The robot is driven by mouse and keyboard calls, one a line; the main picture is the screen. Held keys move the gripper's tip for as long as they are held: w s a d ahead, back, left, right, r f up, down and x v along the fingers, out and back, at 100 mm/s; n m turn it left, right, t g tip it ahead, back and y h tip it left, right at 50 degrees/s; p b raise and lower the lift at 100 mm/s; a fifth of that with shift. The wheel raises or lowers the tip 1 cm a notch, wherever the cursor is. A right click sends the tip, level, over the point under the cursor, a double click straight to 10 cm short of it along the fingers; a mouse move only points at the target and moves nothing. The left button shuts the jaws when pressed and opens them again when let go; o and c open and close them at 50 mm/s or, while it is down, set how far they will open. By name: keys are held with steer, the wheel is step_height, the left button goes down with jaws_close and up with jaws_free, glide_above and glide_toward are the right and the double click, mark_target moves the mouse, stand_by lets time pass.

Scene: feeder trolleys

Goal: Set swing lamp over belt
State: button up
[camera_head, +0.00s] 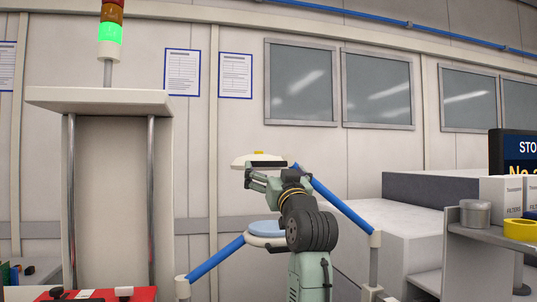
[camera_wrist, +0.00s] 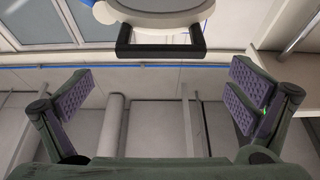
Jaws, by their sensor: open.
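A swing lamp shows in the head view as a pale round head (camera_head: 240,161) with a yellow knob on top, on a blue arm (camera_head: 340,205) rising from a post at right. A black bar handle on the head's edge shows in the wrist view (camera_wrist: 160,52), top centre, under the pale head (camera_wrist: 165,17). My gripper (camera_head: 258,180) is open and just below the head in the head view. In the wrist view my gripper (camera_wrist: 160,105) has its pads wide apart, with nothing between them; the handle is ahead of them. I cannot make out the belt.
A second blue arm (camera_head: 215,257) carries a pale blue-topped disc (camera_head: 265,229) behind my arm at lower left. A tall pale frame (camera_head: 110,100) stands left, with a red tray (camera_head: 100,294) at its foot. A shelf (camera_head: 492,237) with tins and boxes stands right.

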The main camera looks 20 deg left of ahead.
mark_target(269, 162)
steer(key=p+x, duration=0.2)
steer(key=x, duration=0.4)
steer(key=shift+c, duration=0.4)
